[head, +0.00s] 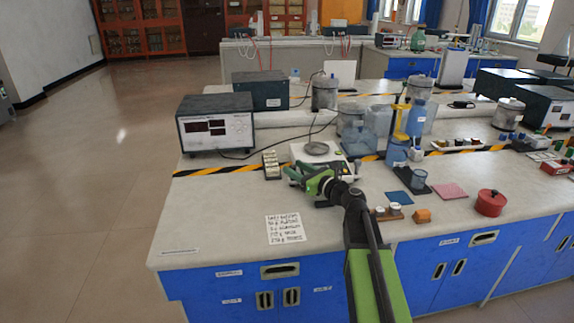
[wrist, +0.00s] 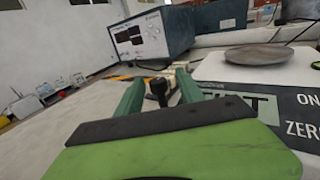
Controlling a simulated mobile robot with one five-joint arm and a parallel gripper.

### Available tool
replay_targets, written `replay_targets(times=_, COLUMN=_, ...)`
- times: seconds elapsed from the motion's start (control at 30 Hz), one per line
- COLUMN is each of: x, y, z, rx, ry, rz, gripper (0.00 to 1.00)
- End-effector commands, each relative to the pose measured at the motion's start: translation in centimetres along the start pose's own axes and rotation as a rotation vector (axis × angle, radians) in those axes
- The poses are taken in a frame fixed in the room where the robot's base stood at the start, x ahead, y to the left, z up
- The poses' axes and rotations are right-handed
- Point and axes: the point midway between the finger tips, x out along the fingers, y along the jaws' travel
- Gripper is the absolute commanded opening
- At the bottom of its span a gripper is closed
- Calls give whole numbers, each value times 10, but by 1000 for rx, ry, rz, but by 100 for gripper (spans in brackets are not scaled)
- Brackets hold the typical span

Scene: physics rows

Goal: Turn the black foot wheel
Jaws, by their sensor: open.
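The black foot wheel (wrist: 158,88) shows in the wrist view as a small dark knob low beside the white balance (wrist: 262,66). My gripper (wrist: 157,80) is open, with one green finger on each side of the wheel in that view. I cannot tell whether either finger touches it. In the head view my gripper (head: 298,172) is at the left front corner of the balance (head: 333,154), low over the bench. There the wheel is not clearly visible; my gripper covers that corner. The balance carries a round grey pan (head: 316,149).
A row of small pale blocks (head: 271,165) stands close left of my gripper. A grey meter box (head: 216,126) is behind it. A written note (head: 285,229) lies in front. Blue containers (head: 397,151) and a red pot (head: 490,203) stand to the right.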

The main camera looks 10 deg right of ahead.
Motion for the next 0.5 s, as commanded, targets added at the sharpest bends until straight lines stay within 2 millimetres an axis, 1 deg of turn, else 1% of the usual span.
replay_targets(times=0.1, x=6, y=4, z=0, rx=0, ry=0, rz=3, gripper=45)
replay_targets(times=0.37, x=8, y=7, z=0, rx=0, ry=0, rz=5, gripper=45)
replay_targets(times=0.4, x=8, y=7, z=0, rx=0, ry=0, rz=6, gripper=42)
replay_targets(times=0.5, x=8, y=7, z=0, rx=0, ry=0, rz=6, gripper=29)
